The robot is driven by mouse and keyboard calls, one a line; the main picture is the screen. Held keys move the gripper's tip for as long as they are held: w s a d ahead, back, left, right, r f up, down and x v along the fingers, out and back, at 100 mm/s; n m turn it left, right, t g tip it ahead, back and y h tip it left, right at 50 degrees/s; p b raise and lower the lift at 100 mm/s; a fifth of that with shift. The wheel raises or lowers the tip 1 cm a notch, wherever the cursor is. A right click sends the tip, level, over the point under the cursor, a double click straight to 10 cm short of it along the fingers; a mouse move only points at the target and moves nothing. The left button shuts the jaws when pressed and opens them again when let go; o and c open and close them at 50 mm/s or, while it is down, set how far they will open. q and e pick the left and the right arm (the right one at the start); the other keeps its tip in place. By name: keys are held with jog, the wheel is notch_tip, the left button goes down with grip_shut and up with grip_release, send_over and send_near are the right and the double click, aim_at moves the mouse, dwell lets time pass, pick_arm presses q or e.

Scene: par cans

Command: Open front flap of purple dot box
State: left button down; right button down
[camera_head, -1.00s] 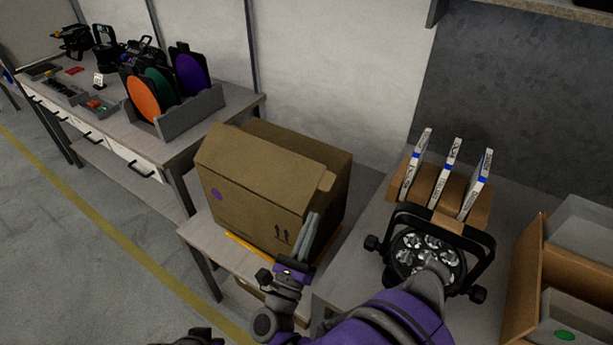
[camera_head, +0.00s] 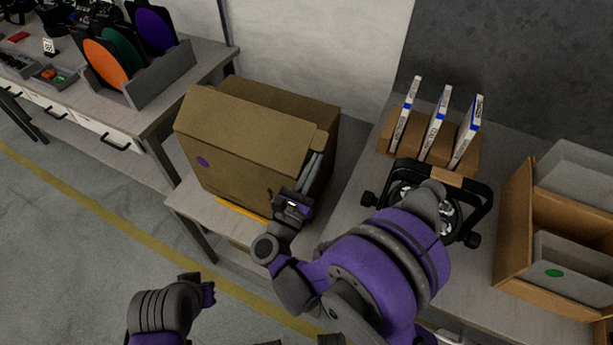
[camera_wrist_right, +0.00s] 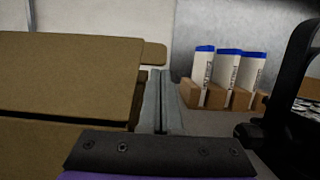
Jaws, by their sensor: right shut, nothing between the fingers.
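The purple dot box (camera_head: 238,185) is a brown carton on a low bench, with a purple dot (camera_head: 202,162) on its front left. Its front flap (camera_head: 245,120) hangs tilted over the front; a gap shows beneath it at the right end. A small side tab (camera_head: 320,137) sticks out at the right. My right gripper (camera_head: 313,170) is shut and empty at the box's front right corner, below the tab. In the right wrist view, its fingers (camera_wrist_right: 160,100) are just right of the flap's edge (camera_wrist_right: 70,70); contact is unclear. My left gripper (camera_head: 208,293) is low, its jaws unclear.
A stage lamp (camera_head: 440,205) and a cardboard holder (camera_head: 425,150) with three white boxes stand on the right table. An open carton (camera_head: 515,225) is further right. A rack of coloured discs (camera_head: 160,75) stands on the back left bench. Floor is clear at left.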

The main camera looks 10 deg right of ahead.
jog(key=shift+x, duration=1.2)
jog(key=shift+w, duration=0.1)
